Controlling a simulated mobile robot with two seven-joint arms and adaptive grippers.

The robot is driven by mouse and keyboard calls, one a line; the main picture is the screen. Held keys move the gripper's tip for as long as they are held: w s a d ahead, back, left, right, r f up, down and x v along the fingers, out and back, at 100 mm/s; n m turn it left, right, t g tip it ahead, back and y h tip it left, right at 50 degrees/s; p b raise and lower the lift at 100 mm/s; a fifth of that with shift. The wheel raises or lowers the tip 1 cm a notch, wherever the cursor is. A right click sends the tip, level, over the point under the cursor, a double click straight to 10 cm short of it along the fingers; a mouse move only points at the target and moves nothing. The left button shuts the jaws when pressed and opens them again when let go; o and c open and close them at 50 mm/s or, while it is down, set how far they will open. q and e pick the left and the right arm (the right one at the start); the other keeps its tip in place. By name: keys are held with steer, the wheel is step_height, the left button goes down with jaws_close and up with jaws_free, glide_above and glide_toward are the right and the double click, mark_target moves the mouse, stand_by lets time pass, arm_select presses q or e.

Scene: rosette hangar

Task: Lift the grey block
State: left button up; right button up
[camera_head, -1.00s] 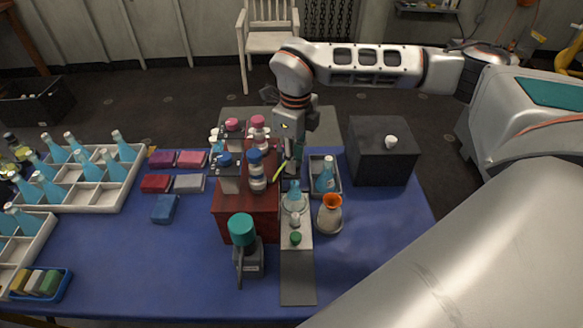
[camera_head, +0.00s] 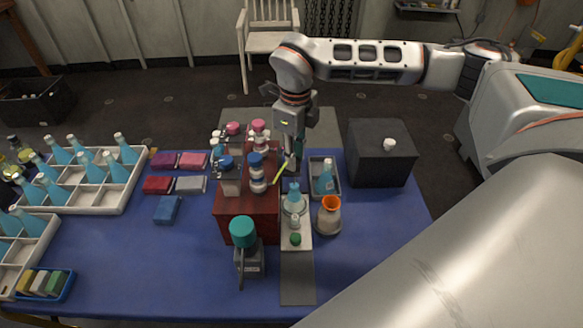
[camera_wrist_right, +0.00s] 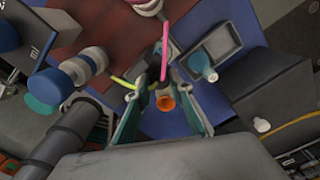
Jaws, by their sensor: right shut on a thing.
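The grey block (camera_head: 190,184) lies flat on the blue table at left, right of a dark red block and in front of a pink one. My right gripper (camera_head: 290,166) is far to its right, pointing down beside the red-brown stand. It is shut on a slim thing with a yellow-green part (camera_head: 281,171). In the right wrist view, this yellow-green part and a pink bar (camera_wrist_right: 165,60) show by the teal fingers (camera_wrist_right: 158,84). I cannot tell the thing's full shape. The grey block does not show clearly there. My left gripper is not in view.
The red-brown stand (camera_head: 232,222) carries several bottles. A teal-topped grey device (camera_head: 245,245), an orange-rimmed flask (camera_head: 328,216) and a dark box (camera_head: 380,165) stand nearby. White bottle trays (camera_head: 122,194) fill the left. The blue table is clear at front left of the stand.

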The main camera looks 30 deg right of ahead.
steer(key=shift+r+p, duration=1.1)
steer(key=shift+r, duration=0.35)
steer(key=shift+f, duration=0.1)
steer(key=o, duration=0.8)
steer(key=shift+r+p, duration=0.35)
steer(key=shift+r, duration=3.15)
